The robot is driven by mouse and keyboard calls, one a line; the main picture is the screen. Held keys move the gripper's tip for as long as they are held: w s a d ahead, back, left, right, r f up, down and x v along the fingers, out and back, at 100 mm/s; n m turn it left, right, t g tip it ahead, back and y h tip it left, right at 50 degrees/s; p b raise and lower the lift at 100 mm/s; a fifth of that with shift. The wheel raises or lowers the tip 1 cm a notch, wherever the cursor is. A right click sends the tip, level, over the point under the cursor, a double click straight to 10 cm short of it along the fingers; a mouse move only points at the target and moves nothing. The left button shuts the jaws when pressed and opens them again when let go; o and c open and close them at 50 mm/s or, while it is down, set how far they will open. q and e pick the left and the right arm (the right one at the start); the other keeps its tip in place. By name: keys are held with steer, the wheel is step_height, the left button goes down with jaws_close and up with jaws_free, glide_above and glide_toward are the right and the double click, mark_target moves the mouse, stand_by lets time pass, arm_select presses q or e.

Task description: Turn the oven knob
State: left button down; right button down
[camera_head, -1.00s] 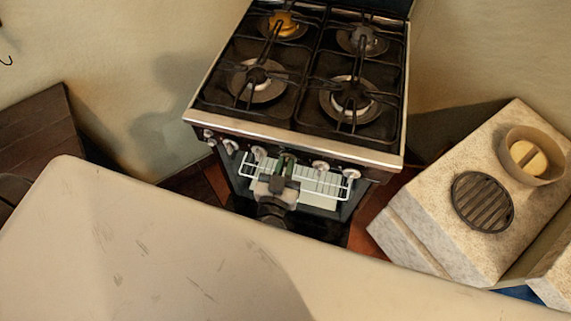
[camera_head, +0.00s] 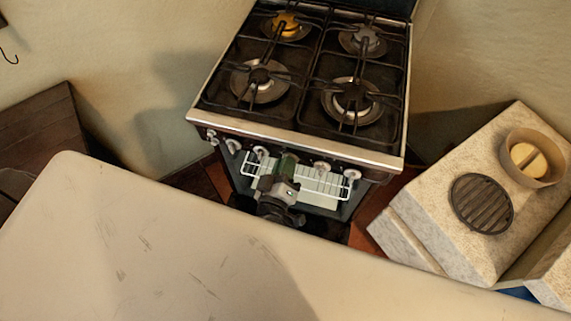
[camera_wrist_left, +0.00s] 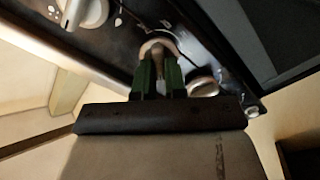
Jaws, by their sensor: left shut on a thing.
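The oven knob (camera_wrist_left: 158,48) in my grip is a pale metal knob on the dark front panel of the stove (camera_head: 290,143). In the left wrist view it sits between the green fingertips of my left gripper (camera_wrist_left: 158,72), which are shut on it from both sides. In the head view my left gripper (camera_head: 286,168) reaches up to the middle of the knob row and hides this knob. Other knobs show on both sides, one on the left (camera_head: 260,153) and one on the right (camera_head: 321,167). My right gripper is not in view.
Black grates and burners (camera_head: 258,82) top the stove. A white wire rack (camera_head: 325,186) shows behind the oven front. A stone block (camera_head: 450,235) with a round grille (camera_head: 481,203) stands to the right. A dark wooden piece (camera_head: 45,135) is at the left.

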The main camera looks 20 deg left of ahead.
arm_select(q)
steer(key=shift+f+n, duration=0.1)
steer(key=shift+n, duration=1.1)
steer(key=shift+a, duration=0.1)
steer(key=c, duration=1.2)
jaws_free()
steer(key=s, duration=0.3)
steer(key=s+b, duration=0.1)
steer(key=s, duration=0.3)
steer(key=s+b, duration=0.1)
steer(key=s, duration=0.3)
steer(key=shift+d, duration=0.3)
